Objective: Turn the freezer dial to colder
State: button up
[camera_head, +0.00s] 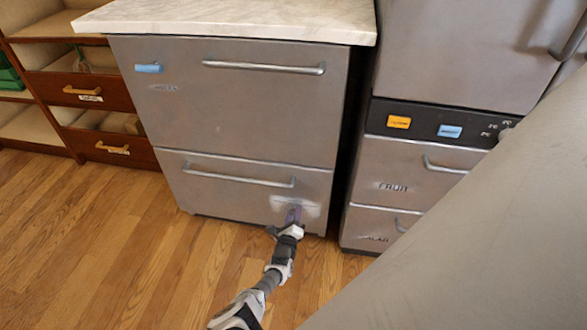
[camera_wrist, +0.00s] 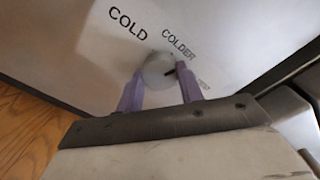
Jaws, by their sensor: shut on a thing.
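The freezer dial (camera_wrist: 158,70) is a round pale knob with a dark mark on its right side, seen in the wrist view. The word COLD (camera_wrist: 128,22) is printed to its upper left and COLDER (camera_wrist: 178,45) just above its right side; smaller lettering further right is too blurred to read. My gripper (camera_wrist: 160,85) has its two purple fingers on either side of the dial and is shut on it. In the head view my gripper (camera_head: 293,215) is at the lower right of the lower drawer front (camera_head: 240,185), and the dial is hidden there.
The upper drawer (camera_head: 235,110) has a bar handle and a blue tag, under a pale countertop (camera_head: 230,15). A fridge unit with FRUIT drawer (camera_head: 410,175) stands to the right across a narrow dark gap. Open wood floor (camera_head: 100,240) lies to the left.

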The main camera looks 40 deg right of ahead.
jog(key=n+b, duration=0.2)
jog(key=n, duration=0.2)
jog(key=shift+n, duration=0.3)
dwell(0.3)
jog(key=o, duration=1)
jog(key=p+v, duration=0.5)
jog(key=v, duration=0.8)
jog(key=shift+s+a, duration=0.25)
jog(key=shift+s, duration=0.05)
